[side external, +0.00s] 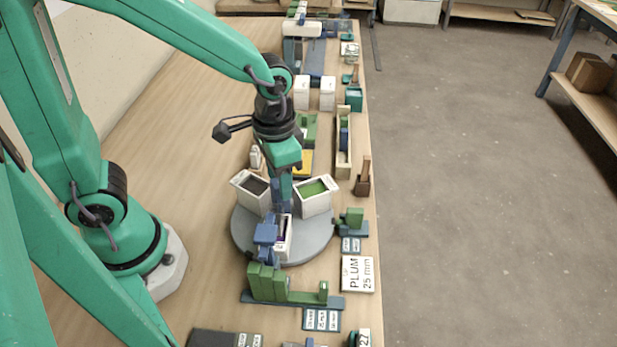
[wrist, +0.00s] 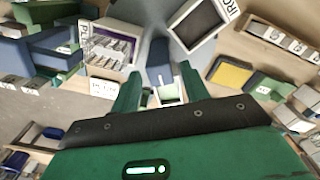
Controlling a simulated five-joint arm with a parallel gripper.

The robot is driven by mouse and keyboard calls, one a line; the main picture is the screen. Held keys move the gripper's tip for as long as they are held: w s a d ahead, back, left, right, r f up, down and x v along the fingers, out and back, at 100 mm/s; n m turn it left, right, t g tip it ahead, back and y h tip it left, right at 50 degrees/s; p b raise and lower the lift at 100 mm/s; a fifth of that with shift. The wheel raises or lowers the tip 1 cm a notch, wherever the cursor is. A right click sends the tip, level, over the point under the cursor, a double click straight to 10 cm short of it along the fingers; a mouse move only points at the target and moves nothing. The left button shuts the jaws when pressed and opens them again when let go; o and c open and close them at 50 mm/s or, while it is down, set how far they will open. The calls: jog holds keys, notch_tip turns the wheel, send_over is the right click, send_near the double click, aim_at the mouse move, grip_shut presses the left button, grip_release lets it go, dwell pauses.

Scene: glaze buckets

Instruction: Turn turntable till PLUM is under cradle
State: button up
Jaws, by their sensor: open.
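The grey round turntable (side external: 240,238) carries several white open-topped buckets. The bucket with purple glaze (side external: 284,240) is at its near side; in the wrist view a bucket with purple inside (wrist: 110,45) shows at upper left, lettered "PLU…". A dark-glaze bucket (side external: 249,189) is at the far left, lettered "IRO…" in the wrist view (wrist: 200,22). A green-glaze bucket (side external: 315,196) is at the far right. My gripper (side external: 281,203) points down over the turntable's middle; its fingers (wrist: 160,75) are open, with a blue-grey post between them. Which piece is the cradle, I cannot tell.
A blue bracket (side external: 266,236) stands close beside the purple bucket. A green block fixture (side external: 285,288) stands in front of the turntable, a "PLUM 25 mm" card (side external: 358,274) at right. Long white tray (side external: 344,145) and yellow piece (side external: 304,163) lie behind. Bench is clear at left.

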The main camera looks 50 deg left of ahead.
jog(key=shift+r, duration=3.2)
jog(key=shift+s+a+r+t, duration=0.15)
jog(key=shift+a+r+t, duration=0.15)
jog(key=shift+a+r, duration=0.25)
jog(key=s+a+r+n+t, duration=0.3)
jog(key=s+a+r+t, duration=0.2)
jog(key=a, duration=0.3)
jog(key=shift+r, duration=0.2)
